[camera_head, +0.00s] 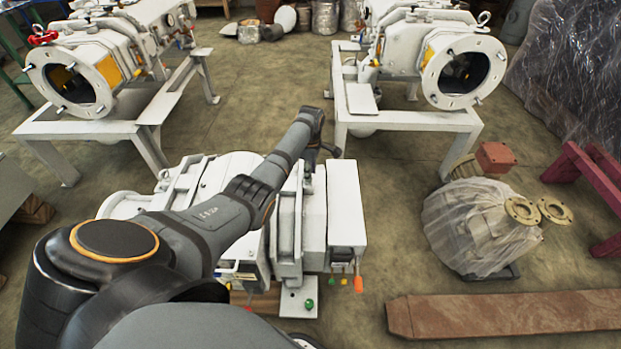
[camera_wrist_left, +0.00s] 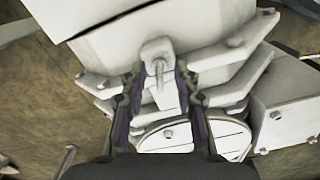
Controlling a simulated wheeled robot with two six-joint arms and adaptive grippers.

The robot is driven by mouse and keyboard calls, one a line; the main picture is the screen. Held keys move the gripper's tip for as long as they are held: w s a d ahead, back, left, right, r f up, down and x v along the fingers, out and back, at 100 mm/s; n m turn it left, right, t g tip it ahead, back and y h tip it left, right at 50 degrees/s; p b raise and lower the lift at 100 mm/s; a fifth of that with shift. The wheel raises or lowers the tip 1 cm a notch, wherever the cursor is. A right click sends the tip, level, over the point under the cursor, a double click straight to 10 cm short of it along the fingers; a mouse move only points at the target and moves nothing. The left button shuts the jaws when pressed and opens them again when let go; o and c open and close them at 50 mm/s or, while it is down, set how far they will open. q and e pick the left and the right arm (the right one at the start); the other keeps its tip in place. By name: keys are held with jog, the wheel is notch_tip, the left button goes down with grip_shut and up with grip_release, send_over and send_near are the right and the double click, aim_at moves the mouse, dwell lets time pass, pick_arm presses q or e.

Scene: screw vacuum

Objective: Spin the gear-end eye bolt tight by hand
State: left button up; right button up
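The white vacuum pump (camera_head: 228,176) stands on the floor below me, partly covered by my left arm. In the left wrist view, a pale eye bolt (camera_wrist_left: 157,50) stands up from the pump's top. My left gripper (camera_wrist_left: 158,72) points at it, with its two dark fingers spread on either side of the eye bolt. A gap shows between the fingers, and I cannot tell whether either one touches it. In the head view, my arm hides the eye bolt, and the gripper is hard to make out. My right gripper is in neither view.
Two more white pumps stand on frames at the back left (camera_head: 103,72) and back right (camera_head: 437,62). A plastic-wrapped part (camera_head: 470,228) and a rusty beam (camera_head: 510,312) lie at the right. A maroon stand (camera_head: 585,180) is at the right edge. Floor between is clear.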

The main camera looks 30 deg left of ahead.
pick_arm(q)
jog(key=shift+f, duration=1)
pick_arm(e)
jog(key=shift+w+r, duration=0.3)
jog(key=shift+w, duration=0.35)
pick_arm(q)
grip_shut()
